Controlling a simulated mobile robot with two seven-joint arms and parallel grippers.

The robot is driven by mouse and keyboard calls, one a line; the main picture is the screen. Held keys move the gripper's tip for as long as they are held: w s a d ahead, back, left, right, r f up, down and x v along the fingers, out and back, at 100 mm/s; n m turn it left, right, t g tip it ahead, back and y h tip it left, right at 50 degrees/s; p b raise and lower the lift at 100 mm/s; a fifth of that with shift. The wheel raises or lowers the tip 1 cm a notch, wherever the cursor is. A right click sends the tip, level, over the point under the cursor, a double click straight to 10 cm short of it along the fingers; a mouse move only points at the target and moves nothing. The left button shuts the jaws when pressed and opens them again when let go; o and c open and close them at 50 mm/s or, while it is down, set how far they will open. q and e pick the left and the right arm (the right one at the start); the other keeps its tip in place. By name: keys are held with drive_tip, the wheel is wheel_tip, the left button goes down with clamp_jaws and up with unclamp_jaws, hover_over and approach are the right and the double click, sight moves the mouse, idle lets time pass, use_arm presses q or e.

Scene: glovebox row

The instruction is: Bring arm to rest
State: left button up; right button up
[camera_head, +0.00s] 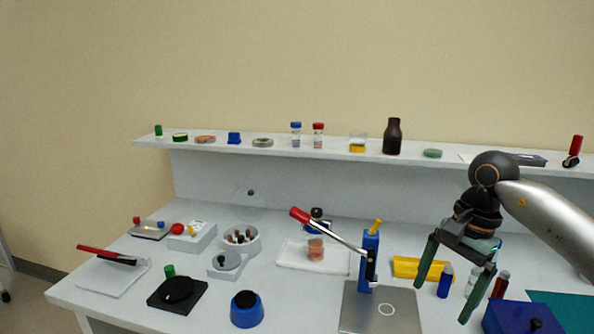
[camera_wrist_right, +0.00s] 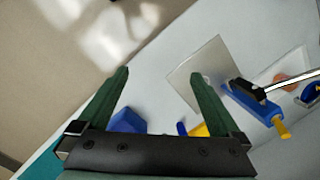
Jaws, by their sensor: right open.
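My right gripper (camera_head: 450,296) comes in from the right in the head view. Its two green fingers point down over the right part of the bench and are spread apart. In the right wrist view the open fingers (camera_wrist_right: 160,82) have nothing between them but the bench top and floor beyond. The gripper is empty and appears to be above the bench, near a yellow block (camera_head: 420,268) and a blue-capped vial (camera_head: 445,282). My left gripper is not in view.
A blue press with a red-tipped lever (camera_head: 369,262) stands on a grey plate (camera_head: 380,312) left of the gripper. A blue box (camera_head: 520,318) is at the lower right. A shelf (camera_head: 270,146) with bottles and dishes runs along the back. Several lab devices cover the left bench.

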drive_tip(key=s+a+f+m+t+y+p, duration=0.1)
drive_tip(key=s+a+m+t+y, duration=0.15)
drive_tip(key=a+m+y, duration=0.85)
drive_tip(key=s+a+f+m+t+y+p, duration=0.1)
drive_tip(key=s+a+f+m+y, duration=0.15)
drive_tip(key=a+m+y, duration=0.9)
drive_tip(key=w+d+f+m+t+h+p, duration=0.1)
drive_tip(key=d+f+m+t+h, duration=0.2)
drive_tip(key=f+m+t+h, duration=0.6)
drive_tip(key=d+f+m+t+h, duration=0.35)
drive_tip(key=m+h, duration=0.25)
drive_tip(key=m, duration=0.8)
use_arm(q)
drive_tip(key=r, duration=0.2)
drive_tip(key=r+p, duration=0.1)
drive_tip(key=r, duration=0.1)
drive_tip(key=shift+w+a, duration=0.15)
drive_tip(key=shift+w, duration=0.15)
use_arm(e)
drive_tip(key=s+d+f+m+g+h, duration=0.3)
drive_tip(key=s+d+f+m, duration=0.1)
drive_tip(key=s+f+m, duration=0.2)
drive_tip(key=s+d+f+m+g+h, duration=0.3)
drive_tip(key=s+f+m, duration=0.3)
drive_tip(key=s+f, duration=0.3)
wheel_tip(320, 180, down, 2)
drive_tip(key=shift+s+d+f+h, duration=0.1)
drive_tip(key=shift+s+d+h, duration=0.05)
drive_tip(key=shift+d+h, duration=0.35)
drive_tip(key=shift+a, duration=0.1)
